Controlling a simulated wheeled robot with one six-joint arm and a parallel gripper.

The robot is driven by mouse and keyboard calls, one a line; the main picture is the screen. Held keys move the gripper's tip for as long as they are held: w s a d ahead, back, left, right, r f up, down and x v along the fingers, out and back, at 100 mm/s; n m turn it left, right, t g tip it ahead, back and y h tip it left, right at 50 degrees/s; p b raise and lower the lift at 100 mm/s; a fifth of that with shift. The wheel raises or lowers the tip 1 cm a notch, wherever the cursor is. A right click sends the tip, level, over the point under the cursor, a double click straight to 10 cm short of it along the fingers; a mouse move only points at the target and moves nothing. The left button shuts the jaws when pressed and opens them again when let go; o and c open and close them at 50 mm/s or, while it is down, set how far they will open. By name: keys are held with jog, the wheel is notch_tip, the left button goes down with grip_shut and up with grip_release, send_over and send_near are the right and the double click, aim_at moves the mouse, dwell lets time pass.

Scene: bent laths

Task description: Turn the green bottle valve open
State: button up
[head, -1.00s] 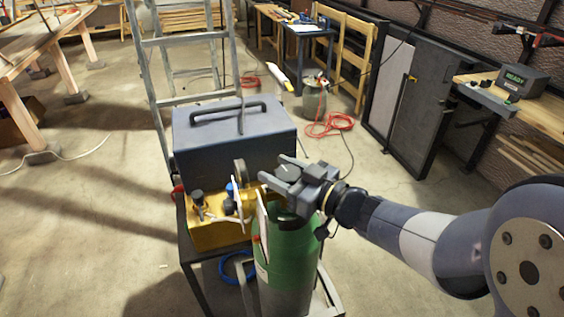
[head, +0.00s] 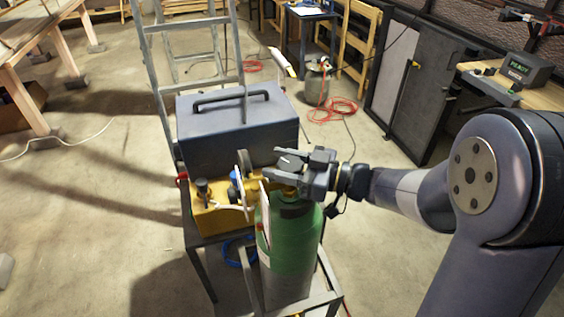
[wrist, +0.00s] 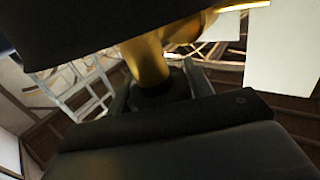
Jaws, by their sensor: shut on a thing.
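The green bottle (head: 292,243) stands upright on the cart, its shoulder green and its lower body grey. My gripper (head: 276,172) reaches in from the right, level over the bottle's top, and is shut on the bottle valve. Brass of the valve (head: 289,191) shows just under the jaws; its knob is mostly hidden by them. In the wrist view the brass valve body (wrist: 150,65) runs down to a dark part between my fingers (wrist: 160,92). How far the valve is turned cannot be told.
A grey-blue box with a handle (head: 238,130) and a yellow unit (head: 218,217) with knobs and a gauge stand on the cart (head: 201,273), close left of my gripper. A ladder (head: 160,75) stands behind. The floor on the left is mostly clear.

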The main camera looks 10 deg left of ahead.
jog(key=o, duration=1)
jog(key=shift+c, duration=0.2)
jog(key=s+d+b, duration=0.1)
jog(key=d, duration=0.9)
jog(key=shift+d+b, duration=0.35)
jog(key=a, duration=0.3)
jog(key=a+p, duration=0.1)
jog(key=a, duration=0.3)
jog(key=w+a, duration=0.1)
jog(key=a, duration=0.3)
jog(key=shift+p, duration=0.35)
jog(key=shift+d, duration=0.1)
jog(key=shift+d, duration=0.1)
